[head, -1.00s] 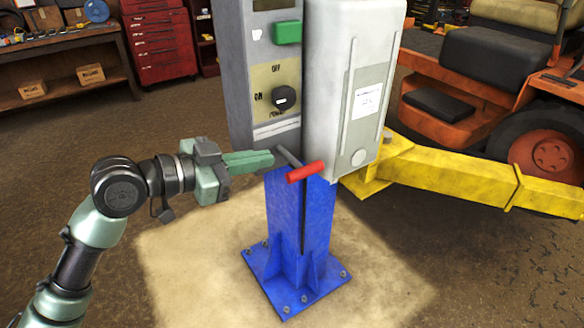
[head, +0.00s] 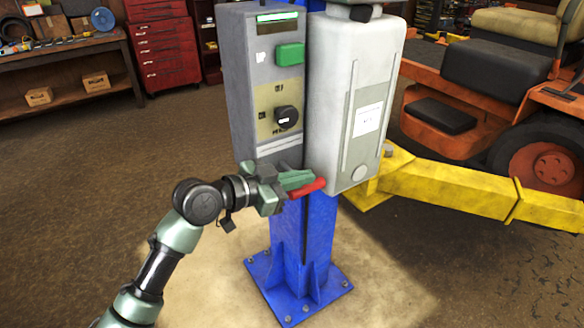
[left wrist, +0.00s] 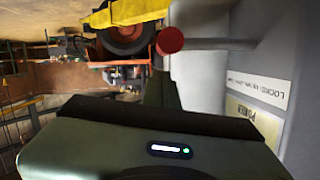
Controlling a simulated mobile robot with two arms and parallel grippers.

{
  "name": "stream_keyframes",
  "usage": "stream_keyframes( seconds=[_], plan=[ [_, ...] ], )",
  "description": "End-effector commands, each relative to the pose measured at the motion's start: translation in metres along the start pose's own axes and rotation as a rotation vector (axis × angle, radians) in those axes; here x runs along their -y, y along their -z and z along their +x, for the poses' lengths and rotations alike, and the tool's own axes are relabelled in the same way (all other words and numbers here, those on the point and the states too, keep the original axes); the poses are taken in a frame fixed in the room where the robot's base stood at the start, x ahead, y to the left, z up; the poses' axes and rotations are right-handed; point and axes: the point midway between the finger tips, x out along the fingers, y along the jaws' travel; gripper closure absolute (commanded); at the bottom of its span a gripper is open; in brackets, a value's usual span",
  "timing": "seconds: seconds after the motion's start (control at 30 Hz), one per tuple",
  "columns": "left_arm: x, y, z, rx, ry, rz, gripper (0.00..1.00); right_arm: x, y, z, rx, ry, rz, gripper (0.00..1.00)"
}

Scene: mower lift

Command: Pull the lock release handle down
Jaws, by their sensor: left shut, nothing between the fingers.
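The lock release handle (head: 308,188) is a red grip on a rod, at the front of the blue lift post (head: 302,225) below the control box and white cover. In the head view my left gripper (head: 302,178) is shut and empty, its fingers just above and beside the red grip; I cannot tell whether they touch. The fingers hide most of the rod in that view. In the left wrist view the round end of the red grip (left wrist: 170,40) shows beyond the gripper fingers (left wrist: 160,90). My right gripper is out of view.
The grey control box (head: 262,90), with a green button and dark knob, stands above the handle. The white cover (head: 350,100) is close on the right. A yellow lift arm (head: 455,190) extends right towards an orange mower (head: 470,110). The floor left of the post is clear.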

Motion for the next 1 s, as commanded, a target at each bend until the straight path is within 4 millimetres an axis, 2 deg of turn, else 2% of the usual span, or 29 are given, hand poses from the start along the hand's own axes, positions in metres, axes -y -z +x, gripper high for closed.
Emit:
stream_keyframes(
  seconds=[0.2,0.63,1.0],
  plan=[
    [0.0,-0.015,0.004,-0.002,0.0,-0.001,1.0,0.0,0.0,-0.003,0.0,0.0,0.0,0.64],
    [0.0,-0.018,0.004,-0.003,0.002,0.005,1.0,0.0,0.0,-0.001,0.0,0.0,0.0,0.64],
    [-0.007,-0.036,0.009,-0.001,0.029,0.12,1.0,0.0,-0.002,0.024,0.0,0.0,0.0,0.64]
  ],
)
